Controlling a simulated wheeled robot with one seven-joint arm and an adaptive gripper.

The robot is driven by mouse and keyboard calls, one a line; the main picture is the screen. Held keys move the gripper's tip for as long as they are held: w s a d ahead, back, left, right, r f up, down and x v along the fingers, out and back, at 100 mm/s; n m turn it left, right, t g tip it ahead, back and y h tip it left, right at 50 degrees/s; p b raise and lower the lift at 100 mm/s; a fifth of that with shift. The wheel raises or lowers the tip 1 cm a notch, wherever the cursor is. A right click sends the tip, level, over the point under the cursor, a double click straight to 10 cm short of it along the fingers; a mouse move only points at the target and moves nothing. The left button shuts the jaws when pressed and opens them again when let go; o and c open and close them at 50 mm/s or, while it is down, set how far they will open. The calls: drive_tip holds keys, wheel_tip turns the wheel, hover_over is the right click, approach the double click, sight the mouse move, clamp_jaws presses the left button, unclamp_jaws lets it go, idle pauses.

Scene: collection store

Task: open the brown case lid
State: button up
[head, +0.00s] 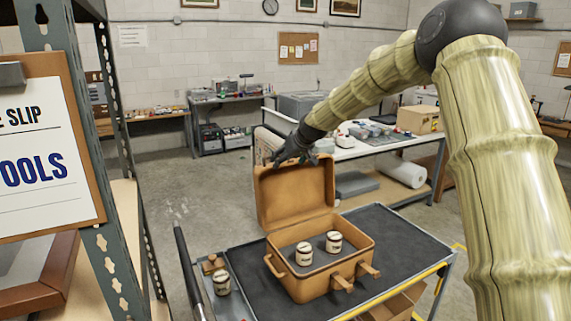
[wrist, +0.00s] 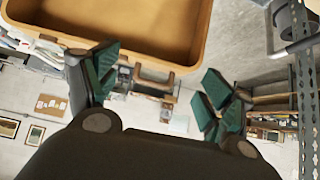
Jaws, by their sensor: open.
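The brown case (head: 316,286) sits on the dark top of a cart in the head view. Its lid (head: 303,192) stands raised, near upright, at the back of the case.
A shelf rack with a clipboard (head: 50,150) stands close at left. A white workbench (head: 375,148) is behind. The cart's right side is clear.

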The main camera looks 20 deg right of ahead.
drive_tip(key=v, duration=0.8)
drive_tip(key=shift+r, duration=0.2)
drive_tip(key=shift+s, duration=0.1)
